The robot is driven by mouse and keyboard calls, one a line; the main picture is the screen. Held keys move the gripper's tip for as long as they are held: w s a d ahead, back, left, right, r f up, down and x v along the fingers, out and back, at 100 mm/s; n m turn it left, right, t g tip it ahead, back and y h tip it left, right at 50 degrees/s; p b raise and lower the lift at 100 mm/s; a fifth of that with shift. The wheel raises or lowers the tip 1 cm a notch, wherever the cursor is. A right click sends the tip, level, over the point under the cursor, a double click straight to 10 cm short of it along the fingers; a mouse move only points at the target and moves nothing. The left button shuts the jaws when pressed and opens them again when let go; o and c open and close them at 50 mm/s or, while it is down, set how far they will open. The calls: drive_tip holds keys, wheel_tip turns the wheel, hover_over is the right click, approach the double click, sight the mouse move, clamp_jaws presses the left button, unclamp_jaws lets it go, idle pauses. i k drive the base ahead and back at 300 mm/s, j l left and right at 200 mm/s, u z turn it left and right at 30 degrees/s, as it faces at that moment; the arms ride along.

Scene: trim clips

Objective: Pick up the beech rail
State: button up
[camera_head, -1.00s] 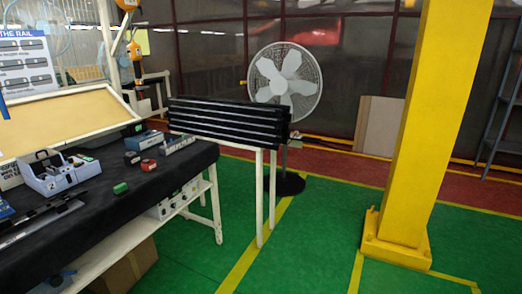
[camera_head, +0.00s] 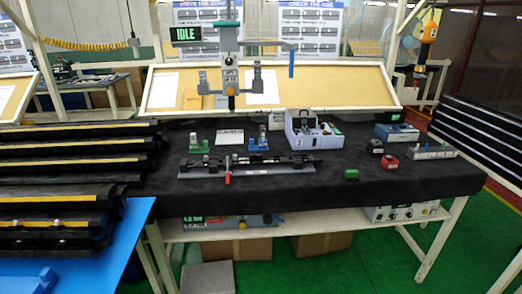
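No piece that I can surely tell as the beech rail shows. A dark rack (camera_head: 65,185) at the left has several stepped levels, each with a long tan-yellow strip (camera_head: 78,147) along it. I cannot tell whether any strip is the beech rail. On the black-covered workbench (camera_head: 400,185) a long dark fixture (camera_head: 255,163) with a grey base and a red-handled clamp lies below a press (camera_head: 231,75) whose display reads IDLE. No pale rail is visible in the fixture. My gripper is not in view.
A blue surface (camera_head: 90,262) is at the lower left. The bench also holds a grey-blue caddy (camera_head: 315,130), green (camera_head: 351,174) and red (camera_head: 389,162) blocks, and a blue box (camera_head: 397,133). A black rack (camera_head: 480,145) stands at the right. Green floor (camera_head: 340,270) shows below the bench.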

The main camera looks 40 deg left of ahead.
sight(254, 159)
drive_tip(key=i+j+u, duration=0.2)
drive_tip(key=u, duration=0.25)
drive_tip(key=i+u, duration=0.7)
drive_tip(key=u, duration=0.15)
drive_tip(key=i+j+u, duration=0.1)
drive_tip(key=i+j, duration=0.2)
drive_tip(key=i, duration=0.15)
drive_tip(key=i+j+u, duration=0.1)
drive_tip(key=i+j, duration=0.2)
drive_tip(key=i, duration=0.2)
